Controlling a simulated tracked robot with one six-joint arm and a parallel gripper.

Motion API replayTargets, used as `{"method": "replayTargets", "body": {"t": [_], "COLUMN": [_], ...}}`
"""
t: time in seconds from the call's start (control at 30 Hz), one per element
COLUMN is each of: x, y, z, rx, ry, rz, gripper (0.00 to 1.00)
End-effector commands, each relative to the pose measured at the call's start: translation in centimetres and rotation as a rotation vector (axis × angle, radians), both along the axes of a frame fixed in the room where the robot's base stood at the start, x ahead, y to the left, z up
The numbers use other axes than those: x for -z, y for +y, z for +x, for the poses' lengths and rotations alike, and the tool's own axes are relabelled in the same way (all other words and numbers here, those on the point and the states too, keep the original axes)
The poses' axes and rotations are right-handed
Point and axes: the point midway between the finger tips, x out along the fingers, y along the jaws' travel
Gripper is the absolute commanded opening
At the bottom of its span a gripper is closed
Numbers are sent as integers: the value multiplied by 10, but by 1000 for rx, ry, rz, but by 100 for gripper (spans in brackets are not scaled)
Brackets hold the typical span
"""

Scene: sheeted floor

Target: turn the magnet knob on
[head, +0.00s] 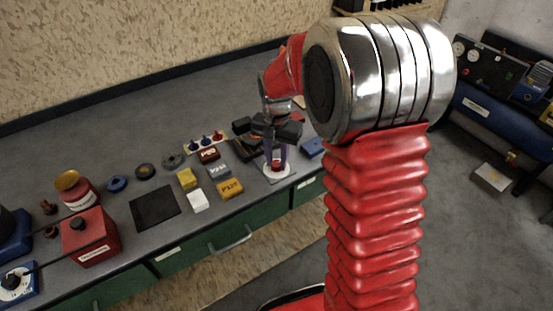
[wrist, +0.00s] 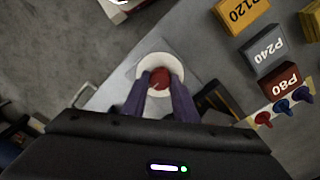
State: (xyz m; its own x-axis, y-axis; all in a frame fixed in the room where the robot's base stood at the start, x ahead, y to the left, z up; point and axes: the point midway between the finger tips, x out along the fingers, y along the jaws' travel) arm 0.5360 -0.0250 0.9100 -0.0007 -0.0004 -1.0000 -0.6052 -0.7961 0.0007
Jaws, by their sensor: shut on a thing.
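The knob is red and round (wrist: 160,76) and sits in the middle of a white disc (wrist: 148,62) on a pale grey plate (wrist: 97,102). In the head view the white disc (head: 275,174) is near the bench's front edge. My gripper (wrist: 160,82) points down over the disc, with its two purple fingers on opposite sides of the knob, shut on it. My gripper also shows in the head view (head: 277,163), where its fingers hide part of the knob. I cannot read any on or off mark.
Labelled blocks, a yellow P120 block (head: 230,189), a grey P240 block (head: 218,171) and a dark red P80 block (head: 209,155), stand left of the disc. A tray of blue and red pegs (head: 205,139) lies behind them. A blue block (head: 313,147) is close on the right.

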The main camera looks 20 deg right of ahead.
Motion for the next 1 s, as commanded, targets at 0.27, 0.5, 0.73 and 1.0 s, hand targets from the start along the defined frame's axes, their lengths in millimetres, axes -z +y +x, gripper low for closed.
{"method": "replayTargets", "body": {"t": [0.27,0.5,0.73,1.0], "x": [-1,0,-2,-26], "y": [1,0,0,0], "z": [1,1,0,1], "rx": [0,-1,-1,-1], "ry": [-3,-1,-1,-4], "rz": [1,0,0,1], "gripper": [32,45,45,45]}}
